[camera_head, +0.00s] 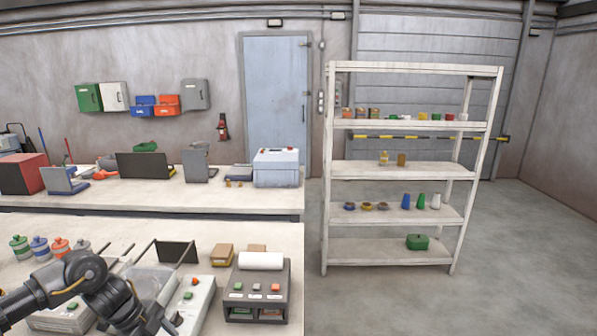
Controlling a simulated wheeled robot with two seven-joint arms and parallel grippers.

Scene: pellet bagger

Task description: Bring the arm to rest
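My dark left arm (85,270) comes in from the lower left. It bends over the near bench and runs down to the bottom edge. The end of this arm, with the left gripper (168,324), is small and partly cut off at the bottom edge. I cannot make out whether its fingers are open or shut, or whether it holds anything. My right arm and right gripper are not in view.
Near bench (120,232) holds several lidded jars (40,248), a light machine with buttons (190,298) beside the arm, and a grey box with a white roll (258,290). A second bench (130,195) stands behind. White shelf (400,172) and open floor (510,270) lie right.

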